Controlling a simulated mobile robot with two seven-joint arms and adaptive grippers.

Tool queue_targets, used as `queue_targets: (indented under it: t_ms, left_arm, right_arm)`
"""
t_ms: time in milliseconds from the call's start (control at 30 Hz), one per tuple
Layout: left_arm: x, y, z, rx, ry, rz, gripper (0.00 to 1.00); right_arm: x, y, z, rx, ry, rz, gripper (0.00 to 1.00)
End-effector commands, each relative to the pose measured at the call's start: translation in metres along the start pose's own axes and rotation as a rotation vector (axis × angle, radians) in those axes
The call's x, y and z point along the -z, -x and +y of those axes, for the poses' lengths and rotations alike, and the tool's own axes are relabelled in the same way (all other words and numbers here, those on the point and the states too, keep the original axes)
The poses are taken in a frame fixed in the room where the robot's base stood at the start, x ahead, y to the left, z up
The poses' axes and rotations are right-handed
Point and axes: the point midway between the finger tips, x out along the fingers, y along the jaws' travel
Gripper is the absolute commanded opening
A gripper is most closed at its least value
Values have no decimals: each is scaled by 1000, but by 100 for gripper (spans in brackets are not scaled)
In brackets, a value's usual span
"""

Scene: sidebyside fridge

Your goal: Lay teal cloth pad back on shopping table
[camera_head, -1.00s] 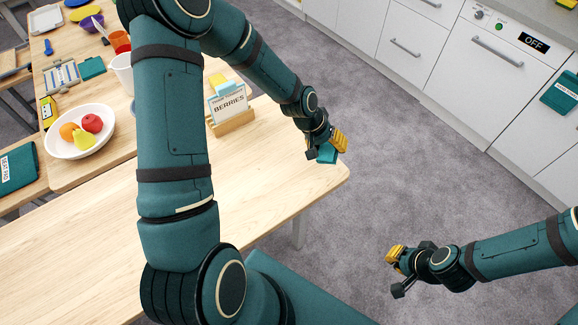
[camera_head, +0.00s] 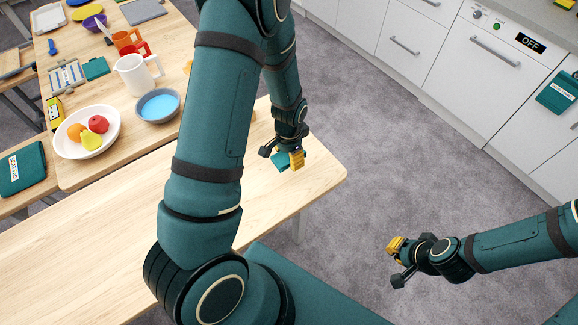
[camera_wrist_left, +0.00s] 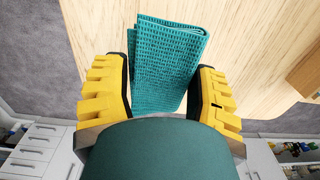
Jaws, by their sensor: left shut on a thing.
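The teal cloth pad (camera_wrist_left: 165,60) is a folded, waffle-textured piece between the yellow fingers of my left gripper in the left wrist view. A small corner of it (camera_head: 281,164) shows below the fingers in the head view. My left gripper (camera_head: 290,160) is shut on the pad, over the right end of the light wood table (camera_head: 110,235). Whether the pad touches the tabletop cannot be told. My right gripper (camera_head: 396,262) is away from the table, over the grey floor; its finger gap cannot be made out.
A fruit plate (camera_head: 70,148), a blue bowl (camera_head: 158,106) and a white pitcher (camera_head: 132,78) stand on the further table. My left arm hides the berries sign area. A wooden block edge (camera_wrist_left: 305,75) shows at right in the wrist view. The near tabletop is largely clear.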

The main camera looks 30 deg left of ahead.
Motion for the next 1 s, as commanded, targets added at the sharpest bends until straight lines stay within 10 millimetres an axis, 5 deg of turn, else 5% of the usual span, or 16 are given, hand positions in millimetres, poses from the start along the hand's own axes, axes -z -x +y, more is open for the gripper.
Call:
queue_targets:
  t_ms: [500, 733, 767, 800, 833, 1000]
  left_arm:
    - [0, -58, 1, -1, 2, 0, 33]
    - [1, -61, 1, 0, 3, 3, 28]
    - [1, -61, 1, 0, 3, 2, 71]
    - [1, -61, 1, 0, 3, 2, 85]
    - [1, -61, 1, 0, 2, 2, 93]
    - [1, -61, 1, -1, 2, 2, 93]
  right_arm:
    - [-1, -8, 2, -2, 1, 0, 0]
    - [-1, -8, 2, -2, 1, 0, 0]
    - [-1, -8, 2, -2, 1, 0, 0]
    - [-1, -8, 2, -2, 1, 0, 0]
    - [-1, -8, 2, -2, 1, 0, 0]
    - [-1, -8, 2, -2, 1, 0, 0]
